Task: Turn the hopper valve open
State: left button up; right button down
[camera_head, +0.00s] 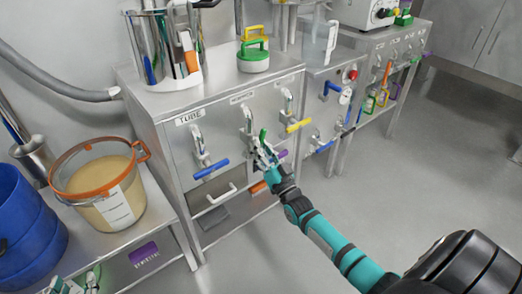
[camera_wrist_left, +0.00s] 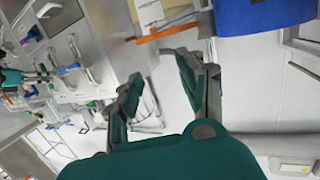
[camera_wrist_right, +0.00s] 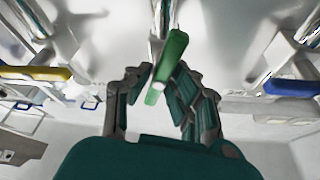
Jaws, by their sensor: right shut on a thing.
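A valve with a green lever handle (camera_head: 263,135) sits on the steel cabinet front, between a blue-handled valve (camera_head: 211,169) and a yellow-handled valve (camera_head: 298,126). Its label is too small to read, so I cannot tell by name whether it is the hopper valve. My right gripper (camera_head: 266,156) is at the green handle. In the right wrist view the handle (camera_wrist_right: 171,55) stands tilted between the fingers, and the gripper is shut on it. My left gripper (camera_head: 76,284) is at the lower left edge; the left wrist view shows its fingers (camera_wrist_left: 165,85) apart and empty.
A beige-filled tub with an orange rim (camera_head: 104,191) and a blue bin (camera_head: 26,233) stand on the left bench. A TUBE label (camera_head: 188,116) is above the blue-handled valve. Open floor (camera_head: 400,170) lies right.

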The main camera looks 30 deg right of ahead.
pick_arm(q)
jog(key=shift+w+d+r+t, duration=0.1)
jog(key=shift+r+t, duration=0.25)
jog(key=shift+r, duration=0.2)
jog(key=shift+w+d+r+t, duration=0.1)
jog(key=shift+r+t, duration=0.25)
jog(key=shift+r, duration=0.15)
pick_arm(e)
jog(key=shift+d+f+n+y, duration=0.1)
jog(key=shift+n+y, duration=1.3)
jog(key=shift+n, duration=1.1)
pick_arm(q)
jog(key=shift+r, duration=0.1)
pick_arm(e)
jog(key=shift+n, duration=0.3)
jog(key=c, duration=1.2)
grip_release()
jog(key=shift+s, duration=0.1)
jog(key=v, duration=1.1)
jog(key=shift+s+d+f, duration=0.1)
jog(key=shift+s+f, duration=0.15)
jog(key=shift+s, duration=0.1)
